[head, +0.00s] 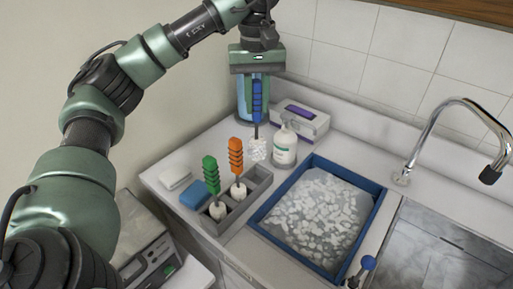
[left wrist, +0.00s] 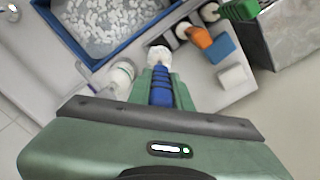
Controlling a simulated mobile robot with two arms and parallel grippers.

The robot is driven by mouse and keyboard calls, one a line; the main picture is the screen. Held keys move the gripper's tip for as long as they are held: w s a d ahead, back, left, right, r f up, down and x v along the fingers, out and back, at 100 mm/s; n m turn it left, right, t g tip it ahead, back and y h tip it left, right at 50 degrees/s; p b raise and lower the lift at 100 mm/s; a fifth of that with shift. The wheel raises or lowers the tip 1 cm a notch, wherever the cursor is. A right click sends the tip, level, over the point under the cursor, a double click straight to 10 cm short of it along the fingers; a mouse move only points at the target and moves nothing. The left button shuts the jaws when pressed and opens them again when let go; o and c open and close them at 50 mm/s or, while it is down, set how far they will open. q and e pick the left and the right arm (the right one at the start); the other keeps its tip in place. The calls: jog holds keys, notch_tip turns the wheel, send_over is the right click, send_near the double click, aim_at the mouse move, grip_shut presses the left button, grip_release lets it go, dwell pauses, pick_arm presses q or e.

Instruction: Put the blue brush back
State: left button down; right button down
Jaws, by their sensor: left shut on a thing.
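The blue brush (head: 257,101) hangs upright, bristles down, from my left gripper (head: 257,84), which is shut on its ribbed handle. Its white bristle head (head: 257,150) is in the air above the back end of the grey rack (head: 235,217). In the left wrist view the blue handle (left wrist: 162,88) is between the green fingers (left wrist: 161,78), with the white head beyond. The rack holds a green-handled brush (head: 211,175) at its front and an orange-handled brush (head: 236,161) in the middle. The rack's back compartment looks empty. My right gripper is not in view.
A white bottle (head: 285,147) stands close to the right of the brush head, with a tissue box (head: 300,119) behind it. A blue-rimmed tray (head: 376,207) of white pieces lies right of the rack. A blue sponge (head: 195,195) lies left. A faucet (head: 455,103) overhangs the sink.

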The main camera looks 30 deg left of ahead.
aim_at(257, 141)
pick_arm(q)
notch_tip(257, 141, down, 10)
jog(key=shift+f+p, duration=0.1)
jog(key=shift+p, duration=0.75)
jog(key=shift+f, duration=0.3)
jog(key=shift+d, duration=0.1)
jog(key=shift+f, duration=0.2)
jog(key=c, duration=1.3)
grip_release()
jog(key=shift+r, duration=0.1)
